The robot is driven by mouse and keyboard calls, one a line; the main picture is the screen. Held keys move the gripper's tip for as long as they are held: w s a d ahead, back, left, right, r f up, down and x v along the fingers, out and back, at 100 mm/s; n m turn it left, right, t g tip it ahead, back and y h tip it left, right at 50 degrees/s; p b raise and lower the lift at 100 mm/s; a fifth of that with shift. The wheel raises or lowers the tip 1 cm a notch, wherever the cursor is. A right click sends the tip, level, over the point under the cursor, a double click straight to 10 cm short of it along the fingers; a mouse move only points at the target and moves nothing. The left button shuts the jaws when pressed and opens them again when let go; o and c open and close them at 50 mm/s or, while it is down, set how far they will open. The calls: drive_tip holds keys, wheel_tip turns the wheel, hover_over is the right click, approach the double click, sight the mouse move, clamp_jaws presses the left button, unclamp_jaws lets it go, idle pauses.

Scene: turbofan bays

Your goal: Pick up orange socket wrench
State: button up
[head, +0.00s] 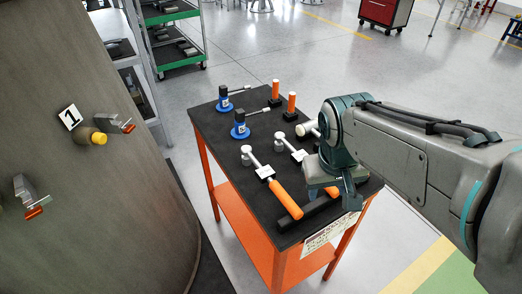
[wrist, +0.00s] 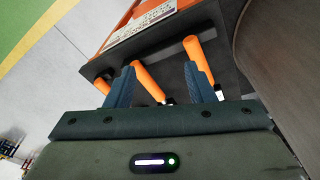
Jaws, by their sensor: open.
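An orange socket wrench (head: 286,198) with a silver head lies on the dark top of the orange cart, its handle toward the front edge. A second similar wrench (head: 298,155) lies to its right, its handle hidden behind my gripper (head: 335,190). A third silver head (head: 307,129) shows farther back, partly covered by my arm. In the wrist view my gripper (wrist: 159,70) is open and empty. One orange handle (wrist: 148,82) shows between the fingers, another (wrist: 199,58) is partly behind the right finger, and a third orange end (wrist: 102,86) is left of the left finger.
The cart top (head: 215,125) also holds two blue-based tools (head: 240,131) and two upright orange-handled pieces (head: 276,90) at the back. A label (head: 330,234) hangs on the cart's front edge. A large curved brown wall (head: 90,200) stands at left.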

sight(281, 191)
drive_tip(key=w+a+f+n+h, duration=0.15)
drive_tip(key=w+a+n, duration=0.45)
drive_tip(key=a, duration=0.6)
drive_tip(key=shift+m, duration=0.6)
drive_tip(key=b+x, duration=0.1)
drive_tip(key=x, duration=0.7)
drive_tip(key=shift+w+d, duration=0.15)
drive_tip(key=shift+x, duration=2.75)
drive_tip(key=shift+w+d, duration=0.1)
drive_tip(key=shift+d, duration=0.05)
drive_tip(key=shift+r, duration=0.1)
clamp_jaws()
